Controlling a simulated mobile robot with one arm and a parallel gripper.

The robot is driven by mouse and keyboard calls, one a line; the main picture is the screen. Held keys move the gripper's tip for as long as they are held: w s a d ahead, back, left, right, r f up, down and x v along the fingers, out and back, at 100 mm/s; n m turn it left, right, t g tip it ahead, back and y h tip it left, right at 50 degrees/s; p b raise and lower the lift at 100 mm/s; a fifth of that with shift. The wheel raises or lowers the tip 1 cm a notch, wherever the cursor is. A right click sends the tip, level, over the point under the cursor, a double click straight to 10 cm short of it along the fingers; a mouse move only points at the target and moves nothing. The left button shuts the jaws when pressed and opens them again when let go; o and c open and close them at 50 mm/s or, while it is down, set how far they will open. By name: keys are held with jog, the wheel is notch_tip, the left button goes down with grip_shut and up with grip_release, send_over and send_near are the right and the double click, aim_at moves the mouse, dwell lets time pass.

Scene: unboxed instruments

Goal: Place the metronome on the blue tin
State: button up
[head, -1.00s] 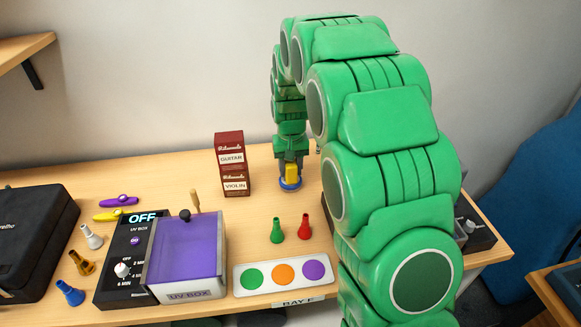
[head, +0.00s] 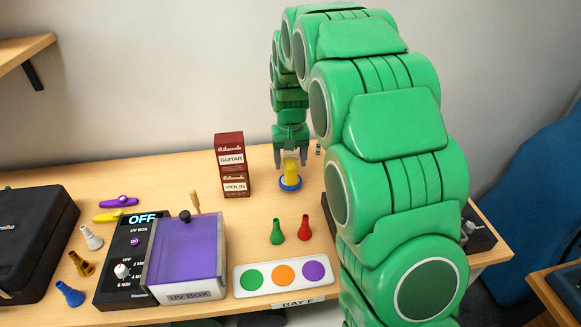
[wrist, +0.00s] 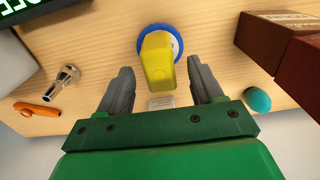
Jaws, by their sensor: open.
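The yellow metronome (head: 291,171) stands upright on the round blue tin (head: 290,184), behind the green and red mouthpieces. In the wrist view the metronome (wrist: 158,62) rises from the tin, whose blue rim (wrist: 176,38) shows around its base. My gripper (head: 291,160) is open just above and behind the metronome. In the wrist view its two grey fingers (wrist: 161,75) are spread apart on either side of the metronome's near end, with gaps and no contact visible.
Dark red guitar and violin string boxes (head: 232,165) stand left of the tin. A UV box (head: 185,255) and a strip with colored circles (head: 283,274) are in front. Green (head: 277,231) and red (head: 304,227) mouthpieces stand between. My arm hides part of the table's right side.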

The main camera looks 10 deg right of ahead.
aim_at(290, 162)
notch_tip(290, 162, up, 7)
jog(key=shift+r, duration=0.1)
jog(key=s+d+r+g, duration=0.1)
jog(key=s+r, duration=0.2)
jog(key=s, duration=0.8)
jog(key=s+d+r, duration=0.2)
jog(key=s, duration=1)
jog(key=s+f, duration=0.3)
jog(key=s, duration=1.7)
jog(key=shift+d+f+g, duration=0.2)
jog(key=shift+d+g, duration=0.1)
jog(key=shift+g, duration=0.1)
